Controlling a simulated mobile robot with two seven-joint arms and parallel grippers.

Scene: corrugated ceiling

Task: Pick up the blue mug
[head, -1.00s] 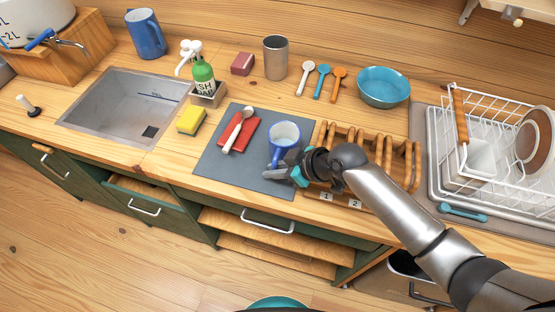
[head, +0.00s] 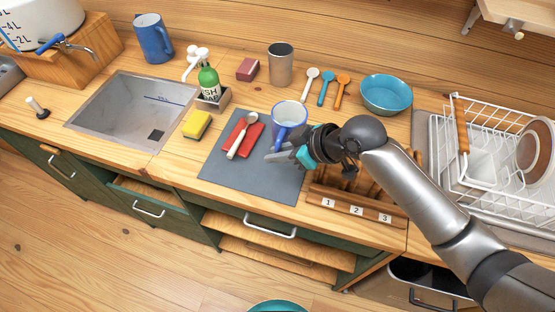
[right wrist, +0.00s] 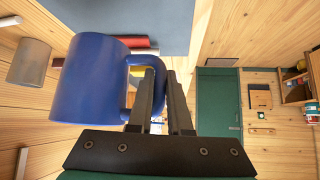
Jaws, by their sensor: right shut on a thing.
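The blue mug (head: 287,117), with a pale inside, is upright and appears raised a little above the back right part of the grey mat (head: 228,179). My right gripper (head: 279,155) comes in from the right and is shut on the mug's handle. In the right wrist view the mug's blue body (right wrist: 90,85) fills the left, and the handle passes between the fingers (right wrist: 160,85). The mug's underside is hidden in the head view. My left gripper is not in view.
A wooden rack with numbered slots (head: 340,206) stands right of the mat, partly behind my arm. A red cloth with a spoon (head: 241,137) lies on the mat. A metal cup (head: 280,64), teal bowl (head: 386,93), blue pitcher (head: 152,39) and dish rack (head: 462,127) stand around.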

